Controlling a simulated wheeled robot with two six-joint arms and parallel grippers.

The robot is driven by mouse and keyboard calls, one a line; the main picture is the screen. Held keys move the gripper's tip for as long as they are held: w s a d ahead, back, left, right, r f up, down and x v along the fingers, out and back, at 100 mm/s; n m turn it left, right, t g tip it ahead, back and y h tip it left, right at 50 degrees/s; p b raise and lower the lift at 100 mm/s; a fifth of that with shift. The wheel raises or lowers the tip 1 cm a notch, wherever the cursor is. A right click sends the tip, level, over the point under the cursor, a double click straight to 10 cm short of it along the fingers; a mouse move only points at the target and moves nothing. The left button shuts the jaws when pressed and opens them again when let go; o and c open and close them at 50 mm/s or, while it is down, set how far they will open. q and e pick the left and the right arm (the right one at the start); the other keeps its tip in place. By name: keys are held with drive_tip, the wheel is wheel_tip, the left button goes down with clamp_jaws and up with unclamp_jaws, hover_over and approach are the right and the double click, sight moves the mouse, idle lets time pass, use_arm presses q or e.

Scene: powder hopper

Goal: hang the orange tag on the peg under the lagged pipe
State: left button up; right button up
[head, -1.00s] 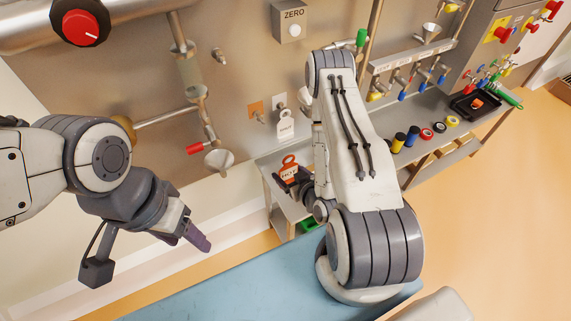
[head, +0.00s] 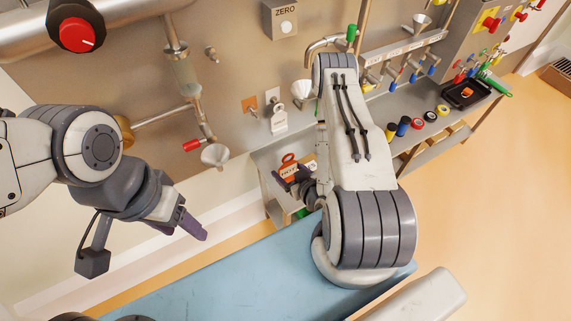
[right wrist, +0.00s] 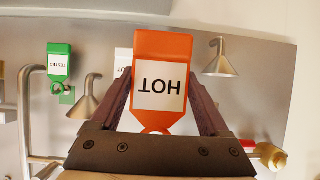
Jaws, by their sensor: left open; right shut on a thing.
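The orange tag (head: 288,159), marked HOT, is in my right gripper (head: 296,181), in front of the wall panel and low. In the right wrist view the tag (right wrist: 163,47) stands between the two fingers, its lettering upside down and its ring end toward the palm. An orange plate (head: 250,103) with a small peg (head: 254,113) is on the panel, up and left of the held tag. Beside it a white tag (head: 278,122) hangs at a pale plate. My left gripper (head: 192,223) is open and empty, left of and below these pegs. I cannot tell which pipe is lagged.
A green tag (right wrist: 60,62) hangs in the right wrist view. A shelf (head: 405,145) with tape rolls is at right. A blue surface (head: 210,290) lies below.

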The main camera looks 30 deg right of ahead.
sight(289, 175)
drive_tip(key=shift+s+d+p, duration=0.2)
drive_tip(key=shift+s+p, duration=0.5)
drive_tip(key=shift+s, duration=1.15)
drive_tip(key=shift+s+a, duration=0.1)
drive_tip(key=shift+s, duration=0.4)
